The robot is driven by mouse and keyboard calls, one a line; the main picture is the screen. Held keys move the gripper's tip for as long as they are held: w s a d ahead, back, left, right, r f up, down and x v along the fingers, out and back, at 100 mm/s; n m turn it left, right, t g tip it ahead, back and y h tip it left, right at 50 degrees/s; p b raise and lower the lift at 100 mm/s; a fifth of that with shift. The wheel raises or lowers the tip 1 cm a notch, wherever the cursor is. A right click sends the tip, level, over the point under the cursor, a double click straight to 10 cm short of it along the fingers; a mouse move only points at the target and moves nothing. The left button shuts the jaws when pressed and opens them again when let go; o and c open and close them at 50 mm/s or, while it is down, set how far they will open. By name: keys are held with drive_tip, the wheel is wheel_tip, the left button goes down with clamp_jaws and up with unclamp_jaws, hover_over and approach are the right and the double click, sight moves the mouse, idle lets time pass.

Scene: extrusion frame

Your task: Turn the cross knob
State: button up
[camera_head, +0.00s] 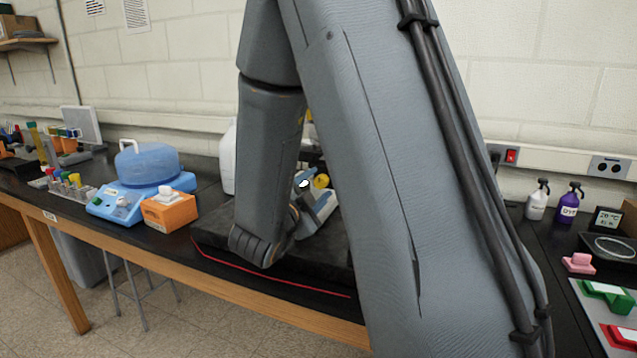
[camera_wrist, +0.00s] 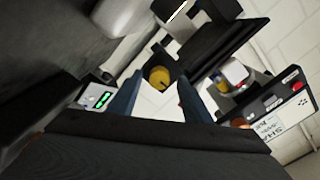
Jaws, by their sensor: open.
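In the wrist view, a yellow knob (camera_wrist: 159,78) sits in a dark mount, beyond and between my fingertips. It may be the cross knob, but its arms are too small to make out. My gripper (camera_wrist: 157,88) is open, with one blue-grey finger on each side of the knob's line. I see no finger touching the knob, and nothing is held. In the head view, a yellow round part (camera_head: 321,181) shows in the gap beside my arm. My arm hides most of the area around it.
Dark beams (camera_wrist: 225,40) cross the wrist view, beside a labelled box with a red button (camera_wrist: 290,86). In the head view, a blue-lidded device (camera_head: 146,165) and an orange box (camera_head: 170,211) stand left on the black bench. Spray bottles (camera_head: 567,204) stand right.

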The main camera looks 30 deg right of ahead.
drive_tip(key=shift+w+d, duration=0.25)
drive_tip(key=shift+d, duration=0.15)
drive_tip(key=shift+c, duration=0.6)
drive_tip(key=c, duration=0.9)
drive_tip(key=shift+c, duration=0.2)
drive_tip(key=shift+n, duration=0.4)
drive_tip(key=n+p, duration=0.3)
drive_tip(key=n, duration=0.3)
drive_tip(key=n+p, duration=0.3)
drive_tip(key=n, duration=0.3)
drive_tip(key=shift+n, duration=0.3)
